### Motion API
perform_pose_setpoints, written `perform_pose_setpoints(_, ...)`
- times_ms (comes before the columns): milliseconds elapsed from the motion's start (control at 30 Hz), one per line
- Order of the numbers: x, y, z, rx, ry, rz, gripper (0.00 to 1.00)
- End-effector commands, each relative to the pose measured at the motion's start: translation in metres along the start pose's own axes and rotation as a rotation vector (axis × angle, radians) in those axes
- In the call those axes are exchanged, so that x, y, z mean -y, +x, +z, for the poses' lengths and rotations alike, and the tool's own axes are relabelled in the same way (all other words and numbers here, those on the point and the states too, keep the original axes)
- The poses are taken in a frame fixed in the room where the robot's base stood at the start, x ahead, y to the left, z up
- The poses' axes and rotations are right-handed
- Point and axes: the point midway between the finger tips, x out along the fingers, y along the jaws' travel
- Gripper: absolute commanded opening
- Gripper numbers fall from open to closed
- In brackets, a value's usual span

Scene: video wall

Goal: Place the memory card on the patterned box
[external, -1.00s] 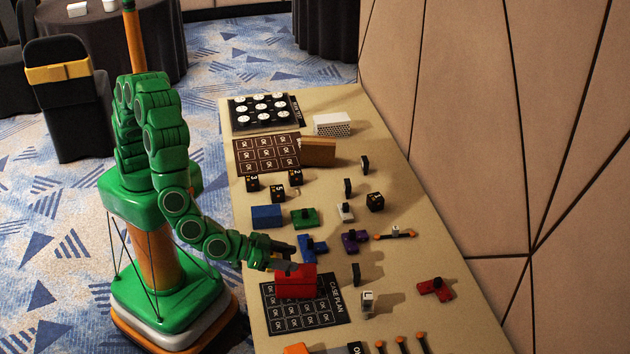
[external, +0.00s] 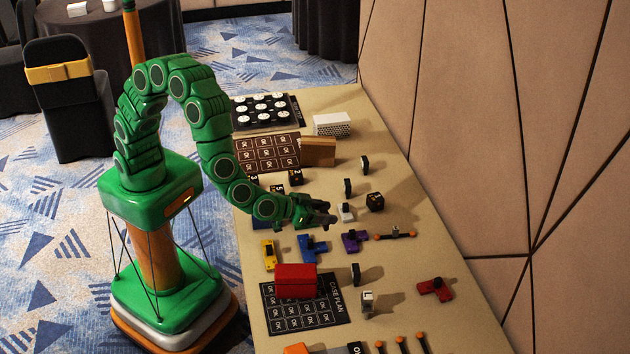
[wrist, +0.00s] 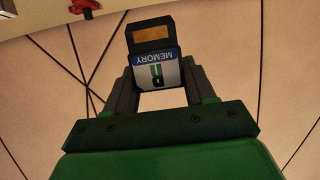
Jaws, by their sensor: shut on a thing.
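The memory card (wrist: 157,72) shows in the wrist view, black with a tan patch and a blue and white label. It sits between the two fingers of my gripper (wrist: 158,80), which is shut on it. In the external view my gripper (external: 328,213) is over the middle of the table, and I cannot make out the card there. The patterned box (external: 332,124), white with dark dots, stands near the far end of the table, well beyond my gripper. Its top looks clear.
A brown wooden block (external: 318,151) stands just in front of the patterned box. A dark cube (external: 375,202) and a grey-white piece (external: 346,211) are close to my gripper. A red box (external: 296,281) is nearer. The wall (external: 480,130) borders the table's right side.

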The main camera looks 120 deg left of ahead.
Motion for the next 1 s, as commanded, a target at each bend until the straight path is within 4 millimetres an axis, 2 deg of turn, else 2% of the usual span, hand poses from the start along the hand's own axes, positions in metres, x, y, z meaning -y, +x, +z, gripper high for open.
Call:
perform_pose_setpoints(33,0.013,0.01,-0.006,0.0,-0.008,-0.018,0.25)
perform_pose_setpoints(200,0.051,0.035,-0.02,0.002,-0.026,-0.063,0.25)
perform_pose_setpoints(500,0.123,0.074,-0.044,0.004,-0.058,-0.14,0.25)
perform_pose_setpoints(1000,0.253,0.117,-0.077,0.005,-0.115,-0.269,0.25)
